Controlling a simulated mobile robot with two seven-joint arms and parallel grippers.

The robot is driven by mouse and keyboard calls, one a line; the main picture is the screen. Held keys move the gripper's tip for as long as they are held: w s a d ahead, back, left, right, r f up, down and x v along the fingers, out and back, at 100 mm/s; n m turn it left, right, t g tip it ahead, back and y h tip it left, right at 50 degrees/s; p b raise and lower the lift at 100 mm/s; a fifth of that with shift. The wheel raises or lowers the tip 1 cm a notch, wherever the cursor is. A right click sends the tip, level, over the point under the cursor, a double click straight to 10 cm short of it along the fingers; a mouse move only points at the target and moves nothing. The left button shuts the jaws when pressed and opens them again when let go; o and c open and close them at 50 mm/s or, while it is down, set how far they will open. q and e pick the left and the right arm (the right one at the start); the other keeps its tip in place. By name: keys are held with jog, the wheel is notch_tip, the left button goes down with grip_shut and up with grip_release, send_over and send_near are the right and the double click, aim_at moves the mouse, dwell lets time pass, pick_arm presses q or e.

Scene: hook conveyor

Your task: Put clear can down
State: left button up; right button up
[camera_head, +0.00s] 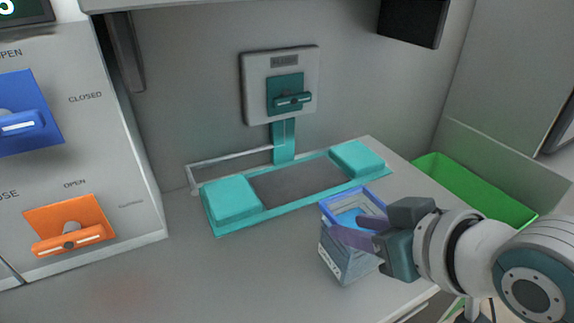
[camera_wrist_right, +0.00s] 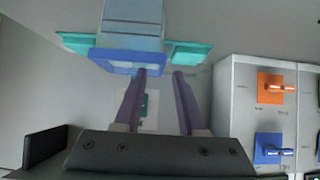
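The clear can (camera_head: 347,262) is a box-like container with see-through grey walls and a blue rim. It appears to stand upright on the grey counter, in front of the teal fixture's right end. My right gripper (camera_head: 358,229) comes in from the right, with its purple fingers at the can's top. In the right wrist view, the gripper (camera_wrist_right: 160,73) has its fingers spread apart. One fingertip overlaps the blue rim of the can (camera_wrist_right: 132,28) and the other lies beside it. Whether either finger touches the can is unclear. My left gripper is not in view.
A teal fixture (camera_head: 232,222) with two raised pads lies on the counter (camera_head: 200,280). A wall switch (camera_head: 290,92) is above it. A green bin (camera_head: 475,190) is at the right. A panel with blue (camera_head: 25,110) and orange (camera_head: 68,222) handles stands at the left.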

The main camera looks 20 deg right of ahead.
aim_at(339, 221)
jog(key=b+x, duration=0.1)
jog(key=x, duration=0.4)
jog(key=shift+w, duration=0.1)
grip_shut()
jog(key=shift+r, duration=0.1)
dwell(1.2)
